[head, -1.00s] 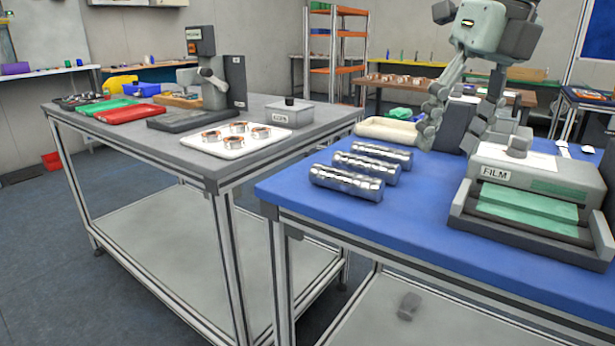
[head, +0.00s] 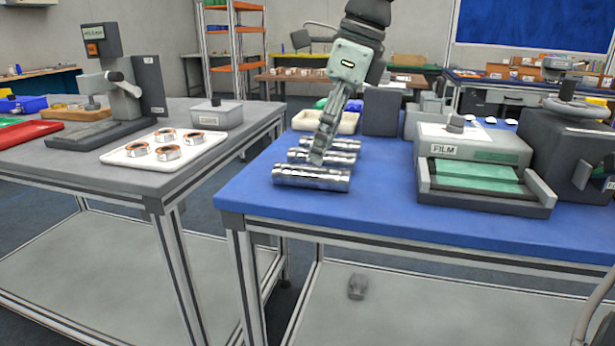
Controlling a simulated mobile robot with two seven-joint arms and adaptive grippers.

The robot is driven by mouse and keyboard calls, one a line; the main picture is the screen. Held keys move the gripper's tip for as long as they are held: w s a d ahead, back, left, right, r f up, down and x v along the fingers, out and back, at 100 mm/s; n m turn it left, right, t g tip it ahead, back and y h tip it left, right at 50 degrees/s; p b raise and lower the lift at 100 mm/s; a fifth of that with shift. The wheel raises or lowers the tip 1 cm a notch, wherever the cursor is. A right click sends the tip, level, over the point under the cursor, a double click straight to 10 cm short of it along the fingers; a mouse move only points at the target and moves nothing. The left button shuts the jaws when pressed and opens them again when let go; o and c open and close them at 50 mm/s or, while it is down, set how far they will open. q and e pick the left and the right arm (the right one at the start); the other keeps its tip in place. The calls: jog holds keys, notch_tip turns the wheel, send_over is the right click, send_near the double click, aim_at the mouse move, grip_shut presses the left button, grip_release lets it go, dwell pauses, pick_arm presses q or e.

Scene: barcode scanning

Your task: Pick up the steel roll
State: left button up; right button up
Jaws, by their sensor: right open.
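Three shiny steel rolls lie side by side on the blue table top: the front roll (head: 312,178), the middle roll (head: 298,156) and the back roll (head: 345,144). My right gripper (head: 320,152) points down over the rolls, with its fingers in front of the middle and back ones. Its fingertips are close behind the front roll; I cannot tell whether they touch a roll. It is open, and no roll is lifted. The fingers overlap in this view and hide parts of the rolls. My left gripper is out of view.
A film dispenser (head: 473,144) stands right of the rolls, with a dark machine (head: 570,150) beyond it. A cream tray (head: 303,122) is behind the rolls. A grey table (head: 60,165) with a white tray of copper-coloured rings (head: 128,158) is at left. The blue table's front is clear.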

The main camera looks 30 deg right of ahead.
aim_at(314, 167)
jog(key=x, duration=0.5)
jog(key=shift+c, duration=0.5)
jog(key=shift+w, duration=0.1)
grip_shut()
